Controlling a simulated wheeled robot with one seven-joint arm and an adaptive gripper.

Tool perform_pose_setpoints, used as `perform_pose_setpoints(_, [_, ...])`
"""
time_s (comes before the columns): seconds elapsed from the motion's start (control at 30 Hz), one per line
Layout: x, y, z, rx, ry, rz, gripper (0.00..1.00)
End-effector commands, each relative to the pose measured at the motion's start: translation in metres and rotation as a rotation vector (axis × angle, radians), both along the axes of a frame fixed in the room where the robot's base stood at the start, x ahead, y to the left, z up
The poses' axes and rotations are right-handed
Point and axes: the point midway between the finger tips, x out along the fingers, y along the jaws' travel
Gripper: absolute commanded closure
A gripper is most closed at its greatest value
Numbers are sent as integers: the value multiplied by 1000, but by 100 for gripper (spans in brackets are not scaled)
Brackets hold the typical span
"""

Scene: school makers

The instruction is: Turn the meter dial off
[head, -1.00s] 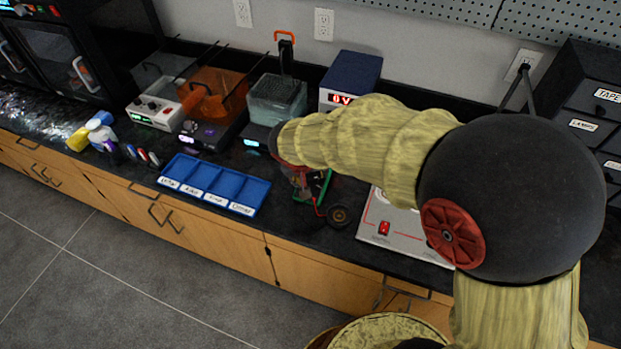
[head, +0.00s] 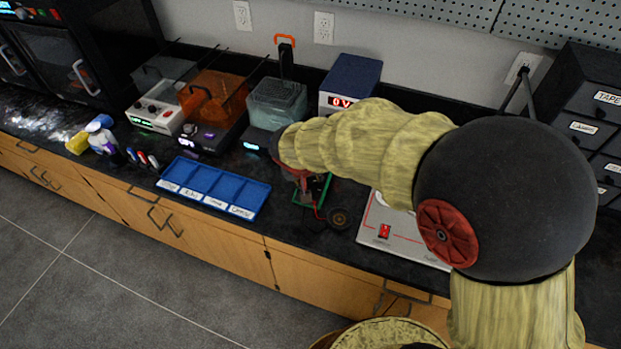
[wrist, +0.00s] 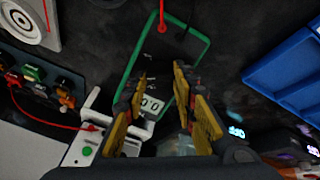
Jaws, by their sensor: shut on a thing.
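The meter (wrist: 190,42) is a dark handheld unit with a green edge, lying on the black bench. Its small display (wrist: 152,104) shows between my fingers and seems to read 0.0. In the head view only part of its green edge (head: 326,188) shows beside my wrist. My gripper (wrist: 160,72) is over the meter face, with a yellow finger on each side. It is shut on the dial, which is mostly hidden between the fingertips, so its setting cannot be read.
A red lead (wrist: 162,18) runs off the meter. A panel with coloured terminals (wrist: 36,78) is close by. Powered devices stand behind.

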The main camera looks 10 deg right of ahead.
Motion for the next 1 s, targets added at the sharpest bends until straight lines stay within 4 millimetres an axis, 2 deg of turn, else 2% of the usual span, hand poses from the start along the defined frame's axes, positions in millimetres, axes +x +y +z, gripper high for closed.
perform_pose_setpoints(0.1, [0,0,0,0,0,0,98])
perform_pose_setpoints(0.47, [0,1,1,-22,12,57,98])
perform_pose_setpoints(1.0, [0,2,3,-181,100,465,98])
